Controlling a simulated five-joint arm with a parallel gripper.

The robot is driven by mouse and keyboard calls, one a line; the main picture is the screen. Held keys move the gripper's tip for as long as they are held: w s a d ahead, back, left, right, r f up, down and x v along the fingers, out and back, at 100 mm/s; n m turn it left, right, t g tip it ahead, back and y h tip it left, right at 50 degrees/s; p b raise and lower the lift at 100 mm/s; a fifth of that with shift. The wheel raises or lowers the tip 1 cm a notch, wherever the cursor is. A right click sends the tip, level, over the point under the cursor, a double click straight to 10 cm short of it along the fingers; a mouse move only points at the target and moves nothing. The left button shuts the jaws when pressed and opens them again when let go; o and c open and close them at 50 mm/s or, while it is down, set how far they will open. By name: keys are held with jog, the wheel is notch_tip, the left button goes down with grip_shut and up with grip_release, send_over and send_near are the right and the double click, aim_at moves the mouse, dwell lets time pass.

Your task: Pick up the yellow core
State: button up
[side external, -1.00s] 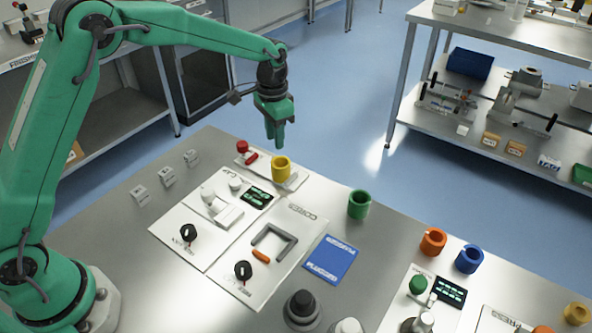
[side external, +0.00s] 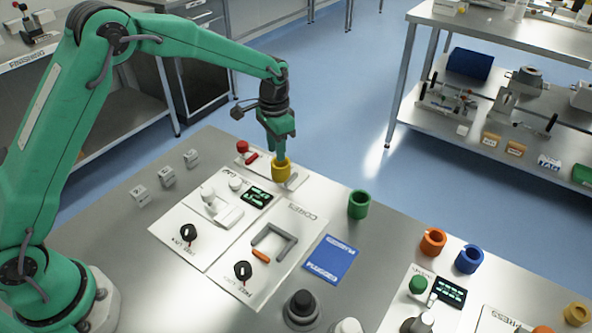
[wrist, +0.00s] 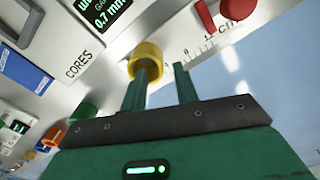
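The yellow core (side external: 281,173) is a short hollow ring standing upright at the back edge of the bench, beside the red-knobbed fixture. My gripper (side external: 279,157) points down with its fingertips at the core's top. In the wrist view, the yellow core (wrist: 147,59) is at the tip of my gripper's (wrist: 158,72) left finger, overlapping it. The right finger is separate, to the right of the core, with a gap between the fingers. I cannot tell whether the left finger is inside the core or beside it. The core stays on its spot.
A red-knobbed fixture (side external: 243,148) stands just left of the core. A panel with a small display (side external: 257,196) lies in front. A green core (side external: 359,204) stands to the right, with orange (side external: 433,242) and blue (side external: 469,259) cores farther right.

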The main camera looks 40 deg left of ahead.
jog(key=shift+f, duration=2.15)
grip_shut()
